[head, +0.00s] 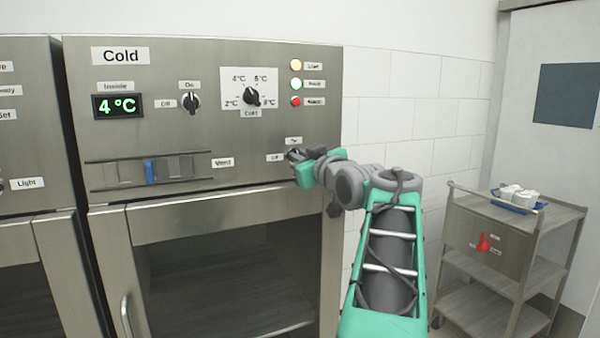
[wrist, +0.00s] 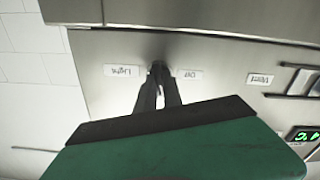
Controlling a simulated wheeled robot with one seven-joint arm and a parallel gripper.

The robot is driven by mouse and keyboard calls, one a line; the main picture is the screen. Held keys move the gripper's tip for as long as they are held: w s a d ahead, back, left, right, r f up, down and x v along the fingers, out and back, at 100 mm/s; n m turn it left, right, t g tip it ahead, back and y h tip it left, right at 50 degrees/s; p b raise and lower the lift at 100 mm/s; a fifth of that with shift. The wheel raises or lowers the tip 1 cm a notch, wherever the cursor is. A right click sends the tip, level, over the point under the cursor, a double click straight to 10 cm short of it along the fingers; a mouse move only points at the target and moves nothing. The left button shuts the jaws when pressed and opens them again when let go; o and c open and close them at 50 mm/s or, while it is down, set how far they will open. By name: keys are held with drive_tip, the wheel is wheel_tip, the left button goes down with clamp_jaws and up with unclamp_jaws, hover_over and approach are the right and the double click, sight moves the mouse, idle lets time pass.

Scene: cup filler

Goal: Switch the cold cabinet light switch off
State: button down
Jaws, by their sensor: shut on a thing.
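The Cold cabinet (head: 215,140) has a steel front panel. Its light switch (wrist: 158,65) is a small dark knob, mostly hidden by my fingers. The wrist view, upside down, shows the Light label (wrist: 124,70) on one side of the knob and the Off label (wrist: 190,73) on the other. In the head view, small labels lie above and to the left of the switch. My gripper (head: 291,156) is at the panel's lower right, with its fingers shut on the knob. Which way the knob points is hidden.
Above are a temperature dial (head: 251,96), an On/Off knob (head: 191,102) and indicator lamps; the yellow lamp (head: 296,65) is labelled Light. A vent slider (head: 151,172) is left of my gripper. A trolley (head: 490,236) stands at right. The cabinet door (head: 215,213) is below.

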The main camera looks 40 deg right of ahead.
drive_tip(key=shift+a+f+n+b, duration=0.1)
drive_tip(key=shift+f+n+b, duration=0.05)
drive_tip(key=shift+n+b, duration=3.25)
drive_tip(key=shift+a+f+n+b, duration=0.1)
drive_tip(key=shift+f+n+b, duration=0.05)
drive_tip(key=shift+n+b, duration=3.2)
drive_tip(key=shift+n+p, duration=0.55)
drive_tip(key=shift+n, duration=0.2)
drive_tip(key=c, duration=1.5)
unclamp_jaws()
drive_tip(key=b+v, duration=0.1)
drive_tip(key=v, duration=0.6)
drive_tip(key=shift+s+a+r, duration=0.1)
drive_tip(key=shift+s+a, duration=0.05)
drive_tip(key=shift+s, duration=0.15)
